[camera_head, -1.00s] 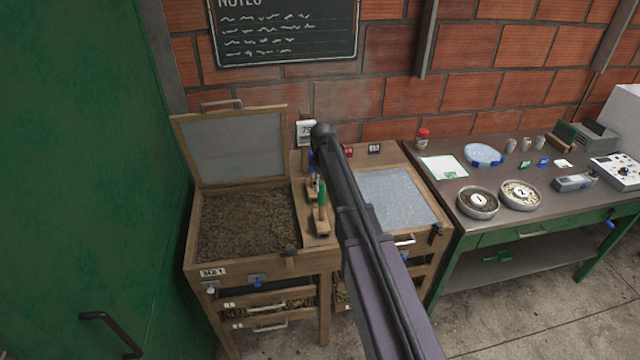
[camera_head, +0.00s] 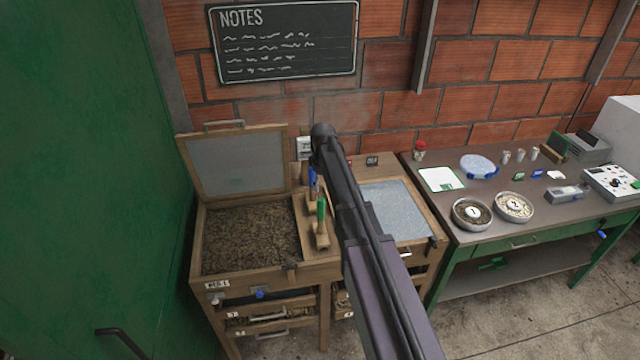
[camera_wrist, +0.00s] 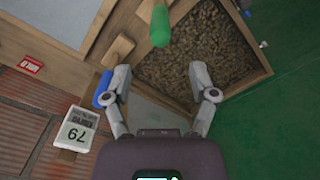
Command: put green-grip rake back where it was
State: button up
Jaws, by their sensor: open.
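The green-grip rake shows its green grip (camera_head: 321,208) on the wooden ledge between the two bins. In the wrist view the green grip (camera_wrist: 161,24) is beyond my fingertips, near the top edge. My gripper (camera_wrist: 162,82) is open, with nothing between its fingers, and apart from the green grip. My gripper does not show in the head view, where my arm covers part of the ledge. A blue grip (camera_head: 312,180) stands behind the green one; in the wrist view it (camera_wrist: 103,88) is close beside the left finger.
The left bin (camera_head: 250,240) holds brown material, its lid (camera_head: 237,165) raised. The right bin has a closed grey cover (camera_head: 398,208). A number sign (camera_wrist: 76,130) is near the wall. A green table (camera_head: 480,232) with dishes stands at right; a green panel (camera_head: 80,170) at left.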

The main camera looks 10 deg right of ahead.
jog(key=shift+r, duration=0.15)
dwell(0.6)
jog(key=s+m, duration=0.9)
jog(key=s, duration=2)
jog(key=shift+a, duration=0.3)
